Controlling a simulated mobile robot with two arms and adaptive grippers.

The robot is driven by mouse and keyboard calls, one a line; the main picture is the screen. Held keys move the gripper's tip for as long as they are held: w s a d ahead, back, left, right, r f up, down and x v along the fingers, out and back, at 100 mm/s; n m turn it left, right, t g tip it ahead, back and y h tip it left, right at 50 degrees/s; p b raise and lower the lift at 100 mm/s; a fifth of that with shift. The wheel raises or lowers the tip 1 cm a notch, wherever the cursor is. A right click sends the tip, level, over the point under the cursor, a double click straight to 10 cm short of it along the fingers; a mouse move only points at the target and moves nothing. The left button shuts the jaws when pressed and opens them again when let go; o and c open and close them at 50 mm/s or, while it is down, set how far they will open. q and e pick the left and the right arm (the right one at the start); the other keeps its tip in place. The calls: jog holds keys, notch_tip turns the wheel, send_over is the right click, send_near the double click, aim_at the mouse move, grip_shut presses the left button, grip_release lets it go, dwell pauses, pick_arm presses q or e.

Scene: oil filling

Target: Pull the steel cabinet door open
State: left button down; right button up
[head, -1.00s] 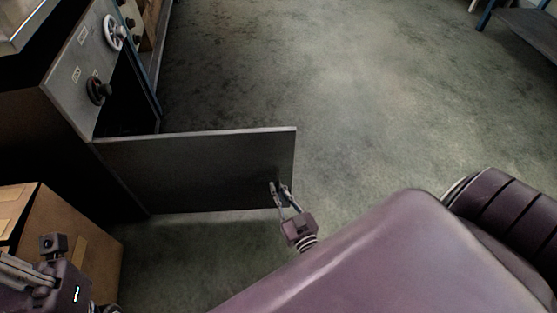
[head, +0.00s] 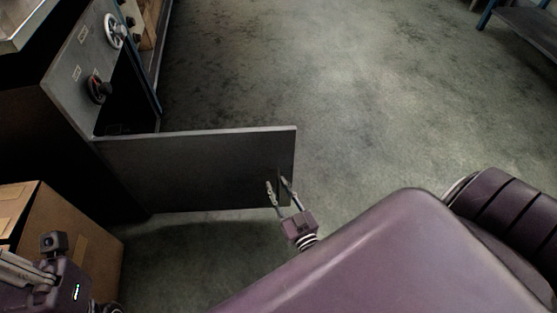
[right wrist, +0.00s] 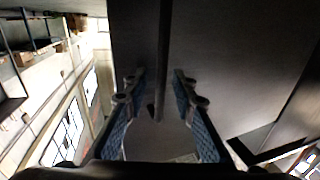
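The dark steel cabinet door (head: 190,170) stands swung wide out from the cabinet (head: 65,85), with the dark opening showing behind it. The door's bar handle (head: 280,186) is near its free edge. In the right wrist view the handle (right wrist: 162,60) runs between my fingers, with a gap on each side. My right gripper (head: 277,183) is open, its two fingers spread at the handle; it also shows in the right wrist view (right wrist: 158,88). My left gripper (head: 30,272) is at the lower left, partly cut off by the frame, and its finger opening is unclear.
A cardboard box (head: 95,255) stands in front of the cabinet, beside my left arm. Valve knobs (head: 98,90) are on the cabinet's panel. A blue-legged bench (head: 525,30) is at the far right. The floor (head: 350,90) beyond the door is clear.

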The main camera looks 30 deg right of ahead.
aim_at(272, 161)
jog(key=shift+r, duration=4.75)
jog(key=shift+s, duration=0.1)
